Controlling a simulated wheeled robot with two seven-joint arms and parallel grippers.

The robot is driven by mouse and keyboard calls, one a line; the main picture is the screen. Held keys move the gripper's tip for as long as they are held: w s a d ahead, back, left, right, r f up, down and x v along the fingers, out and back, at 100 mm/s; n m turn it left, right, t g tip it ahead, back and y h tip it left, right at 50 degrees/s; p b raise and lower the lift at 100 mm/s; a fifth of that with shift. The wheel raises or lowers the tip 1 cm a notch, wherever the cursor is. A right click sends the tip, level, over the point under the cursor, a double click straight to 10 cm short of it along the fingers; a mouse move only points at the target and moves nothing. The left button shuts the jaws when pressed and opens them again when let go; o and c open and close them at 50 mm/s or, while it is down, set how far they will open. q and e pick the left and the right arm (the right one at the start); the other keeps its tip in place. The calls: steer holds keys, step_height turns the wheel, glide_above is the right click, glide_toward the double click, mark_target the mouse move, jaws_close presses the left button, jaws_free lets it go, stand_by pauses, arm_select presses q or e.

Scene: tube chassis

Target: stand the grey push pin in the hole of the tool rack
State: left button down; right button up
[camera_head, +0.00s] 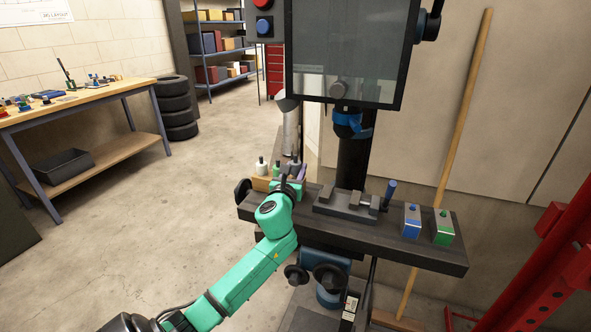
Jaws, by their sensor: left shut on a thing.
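The tool rack (262,184) is a wooden block at the left end of the dark machine table. Several small tools stand at it, among them one with a white body (262,168) and one with a green body (276,170). My left gripper (292,184) is at the rack's right side, seen from behind. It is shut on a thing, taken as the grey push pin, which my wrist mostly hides. I cannot tell whether the pin touches the rack, and the hole is not visible. My right gripper is not in view.
The machine table (345,228) carries a vise (345,204), a blue-handled tool (390,191), a blue block (411,222) and a green block (442,229). A workbench (85,100) stands far left.

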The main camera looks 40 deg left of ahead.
arm_select(q)
steer(key=shift+f, duration=0.1)
steer(key=shift+f+b, duration=0.9)
steer(key=shift+f, duration=0.1)
steer(key=shift+c, duration=1.9)
jaws_free()
steer(key=shift+s+d, duration=0.1)
steer(key=shift+s, duration=0.05)
steer(key=v, duration=1.4)
steer(key=shift+s, duration=0.15)
